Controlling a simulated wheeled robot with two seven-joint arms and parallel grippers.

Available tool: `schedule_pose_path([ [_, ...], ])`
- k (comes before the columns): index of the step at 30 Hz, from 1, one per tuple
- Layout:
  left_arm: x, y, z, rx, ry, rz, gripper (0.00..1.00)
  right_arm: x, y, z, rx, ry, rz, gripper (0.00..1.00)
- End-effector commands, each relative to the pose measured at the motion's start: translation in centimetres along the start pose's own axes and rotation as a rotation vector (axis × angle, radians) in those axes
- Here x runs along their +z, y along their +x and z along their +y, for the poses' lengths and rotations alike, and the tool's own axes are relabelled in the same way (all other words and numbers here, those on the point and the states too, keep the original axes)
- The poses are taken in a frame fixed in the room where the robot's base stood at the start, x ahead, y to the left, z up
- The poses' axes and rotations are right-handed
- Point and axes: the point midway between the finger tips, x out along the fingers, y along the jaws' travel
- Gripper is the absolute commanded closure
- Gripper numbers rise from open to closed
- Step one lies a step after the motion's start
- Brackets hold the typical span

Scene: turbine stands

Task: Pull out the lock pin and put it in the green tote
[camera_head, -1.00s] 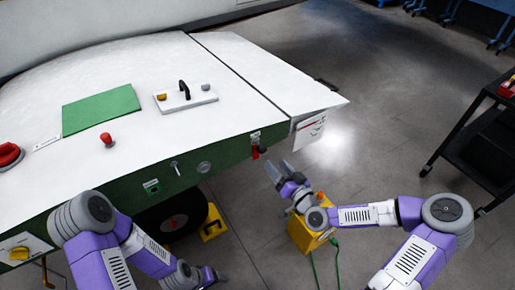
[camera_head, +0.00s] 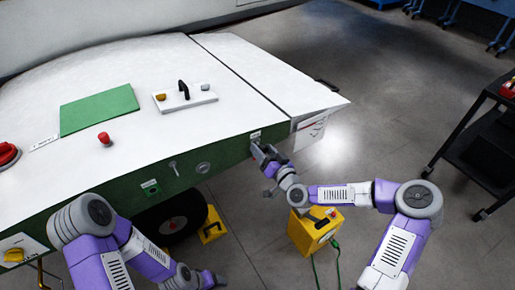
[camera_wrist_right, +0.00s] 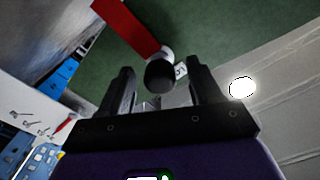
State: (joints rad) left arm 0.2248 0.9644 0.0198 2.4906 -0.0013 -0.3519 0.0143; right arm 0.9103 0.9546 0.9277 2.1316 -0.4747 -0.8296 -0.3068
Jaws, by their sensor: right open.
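The lock pin shows in the right wrist view as a dark round knob (camera_wrist_right: 160,75) with a red tag (camera_wrist_right: 128,27) beside it, against the green side panel. My right gripper (camera_wrist_right: 161,72) is open, with one finger on each side of the knob in the picture. I cannot tell whether they touch it. In the head view my right gripper (camera_head: 261,150) is at the right end of the green side panel (camera_head: 222,150) and hides the pin. My left gripper (camera_head: 213,279) is low at the bottom, its jaws unclear. No green tote can be made out.
The white-topped stand (camera_head: 160,70) carries a green patch (camera_head: 100,110), a red button (camera_head: 104,138) and a plate with a black handle (camera_head: 184,97). A yellow box (camera_head: 312,232) is on the floor below my right forearm. A black cart (camera_head: 480,150) stands at right.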

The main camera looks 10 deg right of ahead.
Motion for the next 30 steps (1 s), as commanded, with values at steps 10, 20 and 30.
schedule_pose_path([
  [10,-0.01,0.31,-0.11,0.0,0.0,0.0,0.27,0.06,-0.01,0.0,-0.001,-0.002,-0.001,0.36],
  [20,-0.02,0.48,-0.18,0.0,0.0,0.0,0.27,0.03,-0.02,0.01,-0.001,-0.001,0.0,0.36],
  [30,-0.02,0.51,-0.19,0.0,0.0,0.0,0.27,-0.01,-0.03,0.01,0.0,0.0,0.0,0.53],
])
